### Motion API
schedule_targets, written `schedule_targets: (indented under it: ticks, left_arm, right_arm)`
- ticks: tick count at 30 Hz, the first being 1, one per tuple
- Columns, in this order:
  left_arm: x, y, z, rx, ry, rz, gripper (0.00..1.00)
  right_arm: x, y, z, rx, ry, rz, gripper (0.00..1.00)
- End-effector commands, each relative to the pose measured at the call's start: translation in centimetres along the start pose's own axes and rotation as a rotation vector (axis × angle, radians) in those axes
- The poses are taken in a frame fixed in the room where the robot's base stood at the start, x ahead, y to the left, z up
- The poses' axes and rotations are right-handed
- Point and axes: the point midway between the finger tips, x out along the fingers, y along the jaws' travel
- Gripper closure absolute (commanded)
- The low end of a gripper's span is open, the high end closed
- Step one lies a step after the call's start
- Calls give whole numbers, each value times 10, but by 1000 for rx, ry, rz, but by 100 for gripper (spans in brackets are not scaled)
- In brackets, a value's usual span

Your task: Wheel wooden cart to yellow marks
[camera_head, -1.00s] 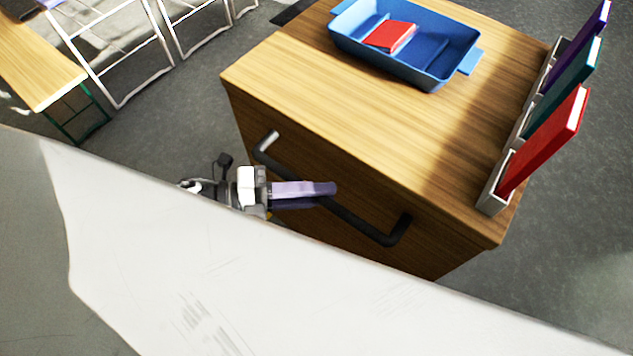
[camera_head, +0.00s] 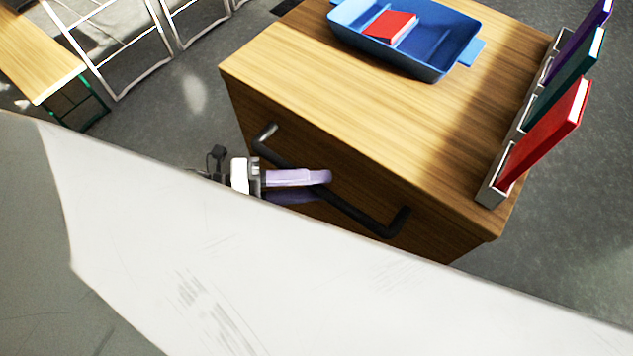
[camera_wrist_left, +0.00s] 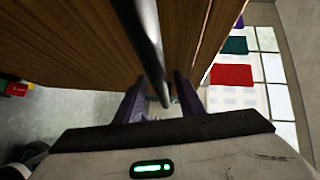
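The wooden cart (camera_head: 350,95) stands in the upper middle of the head view. A dark bar handle (camera_head: 398,222) is fixed across its near side. My left gripper (camera_head: 325,185) is at the handle, nearer its left end, with purple fingers pointing at the cart. In the left wrist view the handle (camera_wrist_left: 150,45) runs between the two fingers (camera_wrist_left: 160,98), with gaps visible beside it. The fingers are around the bar but not closed on it. No yellow marks show in either view. My right gripper is not in view.
The cart top carries a blue tray (camera_head: 447,62) with a red book (camera_head: 390,27) in it. Purple, teal and red binders (camera_head: 545,130) stand in holders along its right edge. A wooden table (camera_head: 40,60) and white metal frames (camera_head: 110,50) stand at upper left. Grey floor shows right of the cart.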

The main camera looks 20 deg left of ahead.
Motion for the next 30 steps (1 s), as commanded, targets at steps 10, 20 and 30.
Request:
schedule_targets:
  ticks: [10, 20, 30]
  left_arm:
    - [-67, 2, -1, -2, 1, 5, 65]
    - [-94, 0, 0, 0, 1, 0, 65]
    - [-94, 0, 0, 0, 1, -1, 65]
  right_arm:
    - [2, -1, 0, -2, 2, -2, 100]
    - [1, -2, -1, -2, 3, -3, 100]
    - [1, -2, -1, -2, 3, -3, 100]
